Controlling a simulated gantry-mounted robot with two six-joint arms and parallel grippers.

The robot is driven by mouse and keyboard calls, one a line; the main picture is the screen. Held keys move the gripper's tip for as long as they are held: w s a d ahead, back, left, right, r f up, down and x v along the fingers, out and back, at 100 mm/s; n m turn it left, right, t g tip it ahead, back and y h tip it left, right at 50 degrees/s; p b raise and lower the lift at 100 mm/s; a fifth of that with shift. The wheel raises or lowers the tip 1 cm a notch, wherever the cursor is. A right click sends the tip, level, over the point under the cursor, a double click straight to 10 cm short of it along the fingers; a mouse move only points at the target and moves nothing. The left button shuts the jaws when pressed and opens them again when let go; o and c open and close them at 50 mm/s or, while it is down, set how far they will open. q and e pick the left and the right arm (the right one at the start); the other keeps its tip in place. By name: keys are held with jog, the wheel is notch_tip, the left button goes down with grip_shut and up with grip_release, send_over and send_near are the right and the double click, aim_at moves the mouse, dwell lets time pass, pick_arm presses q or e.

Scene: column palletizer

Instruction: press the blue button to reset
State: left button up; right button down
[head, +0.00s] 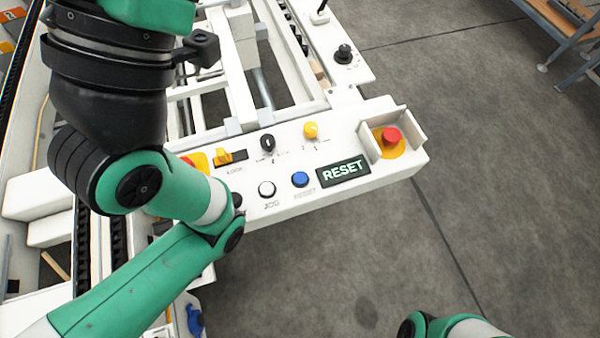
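The blue button (300,179) is a round cap on the white control panel (385,181), with a small printed label below it. Nothing covers or touches the blue button. My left arm crosses the left of the picture, and its green joint lies just left of the white button. I cannot make out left gripper fingers. Only a piece of my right arm shows at the bottom edge; its gripper is outside the picture.
A red emergency stop (391,136) sits on yellow behind a white guard (407,118) at the panel's right end. Open grey floor (480,220) lies to the right.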

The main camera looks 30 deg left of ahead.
pick_arm(q)
grip_shut()
dwell(1.4)
